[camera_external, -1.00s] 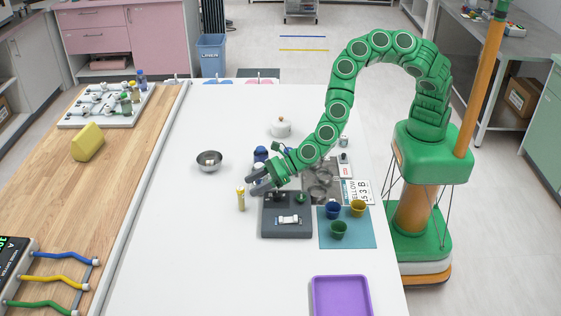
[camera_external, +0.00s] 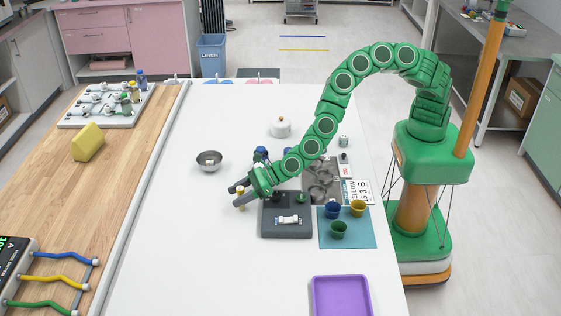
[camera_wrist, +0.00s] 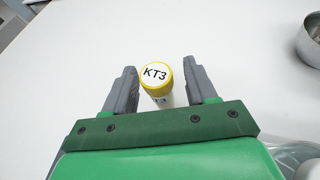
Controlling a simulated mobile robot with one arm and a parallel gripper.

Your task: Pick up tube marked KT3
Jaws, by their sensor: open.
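The tube marked KT3 (camera_wrist: 157,75) shows in the wrist view with a yellow cap and a white label on top. It stands upright on the white table, between the two fingers of my gripper (camera_wrist: 157,88). In the external view my gripper (camera_external: 238,194) is open around the tube (camera_external: 240,193), which is partly hidden by the fingers.
A grey device (camera_external: 286,230) stands just right of my gripper. A metal bowl (camera_external: 209,161) is behind it. Blue-capped bottles (camera_external: 261,152) are close behind my wrist. A blue mat (camera_external: 360,238) with small cups and a purple tray (camera_external: 341,284) lie to the right.

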